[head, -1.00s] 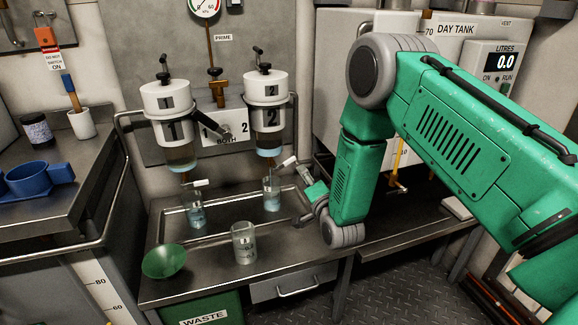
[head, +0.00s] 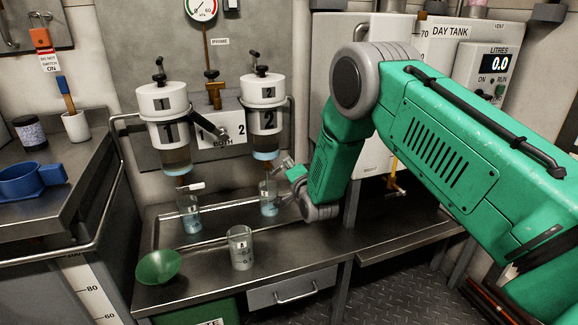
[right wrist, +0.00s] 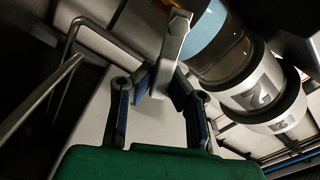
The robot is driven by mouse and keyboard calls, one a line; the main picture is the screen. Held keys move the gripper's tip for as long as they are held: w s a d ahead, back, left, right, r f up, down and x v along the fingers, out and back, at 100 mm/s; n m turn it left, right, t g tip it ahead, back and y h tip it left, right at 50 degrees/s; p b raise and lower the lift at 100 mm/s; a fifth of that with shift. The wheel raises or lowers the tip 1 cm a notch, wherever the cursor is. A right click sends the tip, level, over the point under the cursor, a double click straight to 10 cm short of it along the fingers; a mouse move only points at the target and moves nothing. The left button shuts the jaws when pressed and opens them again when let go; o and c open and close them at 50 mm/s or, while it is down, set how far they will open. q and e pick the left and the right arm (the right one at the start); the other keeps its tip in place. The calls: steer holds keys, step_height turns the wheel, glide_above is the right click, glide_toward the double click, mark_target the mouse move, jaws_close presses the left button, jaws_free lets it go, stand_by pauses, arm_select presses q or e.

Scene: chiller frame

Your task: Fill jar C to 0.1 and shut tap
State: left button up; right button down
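A clear jar (head: 190,215) stands under filter bowl 1 (head: 165,130), and another (head: 268,197) under filter bowl 2 (head: 265,120). Both seem to hold some bluish liquid. A third jar (head: 241,248) stands on the front bench rim. Jar letters are too small to read. Tap 1's white lever (head: 191,187) points sideways. My right gripper (head: 285,172) is just right of the outlet below bowl 2. In the right wrist view its fingers (right wrist: 162,84) stand apart, either side of a pale tap lever (right wrist: 172,55); firm contact cannot be told. My left gripper is out of view.
A green bowl (head: 159,267) sits at the bench's left front. The selector handle (head: 234,129) is between the filter bowls. A blue cup (head: 30,181) is on the left counter. The day tank (head: 375,80) stands behind my right arm.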

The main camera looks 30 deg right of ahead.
steer(key=shift+a+f, duration=0.1)
steer(key=shift+a, duration=0.35)
steer(key=shift+d+f, duration=0.2)
steer(key=shift+d, duration=0.15)
steer(key=shift+s+f, duration=0.1)
steer(key=shift+f+m, duration=0.45)
steer(key=shift+m, duration=0.75)
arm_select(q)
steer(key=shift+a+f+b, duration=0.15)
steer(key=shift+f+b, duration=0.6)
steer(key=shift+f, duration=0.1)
arm_select(e)
steer(key=shift+s+f+m, duration=0.1)
steer(key=shift+f+m, duration=0.3)
steer(key=shift+m, duration=0.4)
steer(key=shift+f+m, duration=0.4)
steer(key=shift+m, duration=0.4)
steer(key=c, duration=1.5)
jaws_free()
steer(key=shift+c, duration=0.2)
steer(key=shift+d+r, duration=0.1)
steer(key=shift+r, duration=0.05)
